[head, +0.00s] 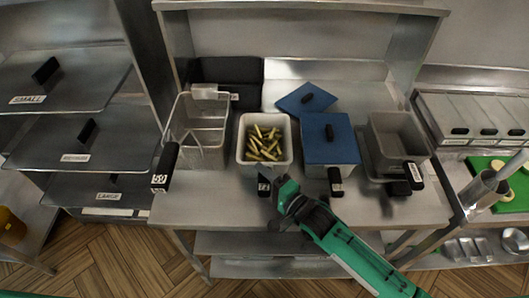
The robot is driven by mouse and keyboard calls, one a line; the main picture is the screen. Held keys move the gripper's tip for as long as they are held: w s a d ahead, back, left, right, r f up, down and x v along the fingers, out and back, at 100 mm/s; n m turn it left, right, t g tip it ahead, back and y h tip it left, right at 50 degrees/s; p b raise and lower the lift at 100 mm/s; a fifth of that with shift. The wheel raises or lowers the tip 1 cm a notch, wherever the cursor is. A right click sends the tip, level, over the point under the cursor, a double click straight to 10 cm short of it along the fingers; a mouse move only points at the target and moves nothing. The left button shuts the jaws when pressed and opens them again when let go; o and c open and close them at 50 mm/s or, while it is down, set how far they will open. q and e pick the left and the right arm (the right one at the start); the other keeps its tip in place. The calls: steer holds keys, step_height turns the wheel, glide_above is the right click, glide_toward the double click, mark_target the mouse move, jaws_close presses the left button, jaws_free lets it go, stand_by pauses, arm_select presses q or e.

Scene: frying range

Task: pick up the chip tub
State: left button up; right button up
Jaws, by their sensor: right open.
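The chip tub (242,150) is a pale, square, open container on the steel counter, holding several yellow chips (264,143). It stands between a wire basket on the left and a blue-lidded tub on the right. My right gripper (273,188) is open, just in front of the tub at the counter's front edge, and apart from its rim as far as I can tell. A small black piece with a pale label (263,184) shows beside the fingers. The green arm comes in from the lower right. My left gripper is not in view.
A wire basket (203,140) with a black handle (165,168) stands left. A blue-lidded tub (330,140) and a grey empty container (398,140) stand right. A loose blue lid (305,99) and a black bin (222,72) lie behind. Shelves flank the left.

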jaws_close()
steer(key=shift+r, duration=0.1)
